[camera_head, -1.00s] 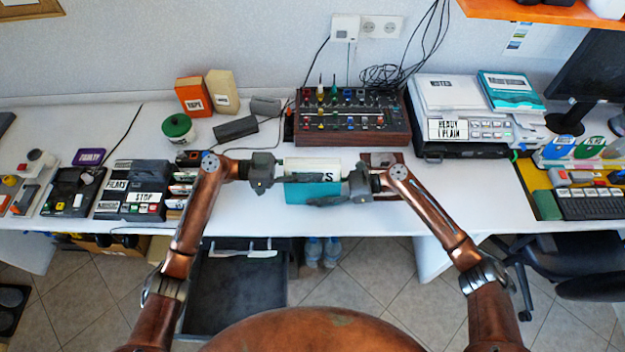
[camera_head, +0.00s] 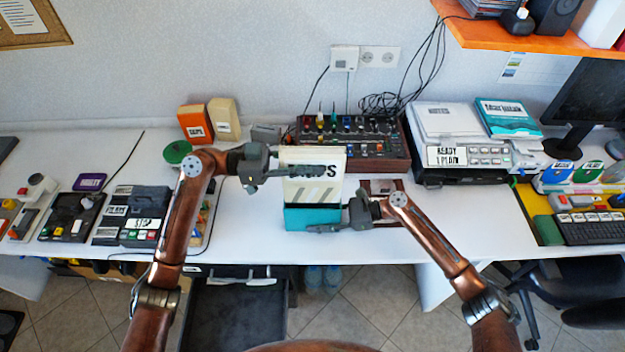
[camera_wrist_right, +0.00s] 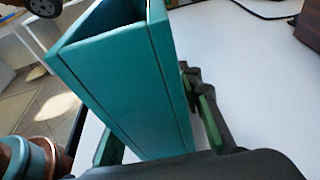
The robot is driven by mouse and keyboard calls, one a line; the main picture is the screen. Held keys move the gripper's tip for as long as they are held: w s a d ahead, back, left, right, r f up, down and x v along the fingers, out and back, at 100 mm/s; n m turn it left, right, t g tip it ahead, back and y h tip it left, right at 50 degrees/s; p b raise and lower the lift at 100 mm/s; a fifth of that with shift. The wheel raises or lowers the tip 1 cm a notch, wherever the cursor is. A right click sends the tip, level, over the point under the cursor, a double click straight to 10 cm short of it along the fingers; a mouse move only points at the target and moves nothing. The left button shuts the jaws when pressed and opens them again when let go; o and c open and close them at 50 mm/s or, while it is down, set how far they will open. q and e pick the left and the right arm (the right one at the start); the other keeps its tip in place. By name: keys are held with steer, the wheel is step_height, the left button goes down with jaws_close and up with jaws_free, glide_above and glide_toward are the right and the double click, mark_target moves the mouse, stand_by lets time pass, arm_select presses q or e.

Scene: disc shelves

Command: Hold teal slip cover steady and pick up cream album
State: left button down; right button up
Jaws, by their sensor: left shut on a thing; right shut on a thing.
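The cream album (camera_head: 300,195), with black lettering and grey stripes, stands upright above the teal slip cover (camera_head: 312,217) in the head view. My left gripper (camera_head: 300,171) is shut on the album's upper part, one finger across its front. My right gripper (camera_head: 338,225) is shut on the slip cover from the right, low down near the table. In the right wrist view the slip cover (camera_wrist_right: 125,85) is between the fingers, and the part of its open mouth in sight looks empty. In the head view the album's lower edge meets the cover's top; whether it is fully clear I cannot tell.
A mixer with coloured knobs (camera_head: 352,130) stands behind the album. A printer (camera_head: 470,155) is at right, a teal book (camera_head: 507,117) on it. Black desk devices (camera_head: 135,215) stand at left. The table front beside the cover is clear.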

mark_target(313, 156)
arm_select(q)
steer(key=shift+r, duration=1.6)
arm_select(e)
steer(key=o, duration=0.9)
steer(key=shift+o, duration=0.2)
steer(key=shift+d, duration=0.1)
steer(key=v, duration=1.2)
arm_select(q)
steer(key=shift+f, duration=0.1)
arm_select(e)
steer(key=shift+s, duration=0.1)
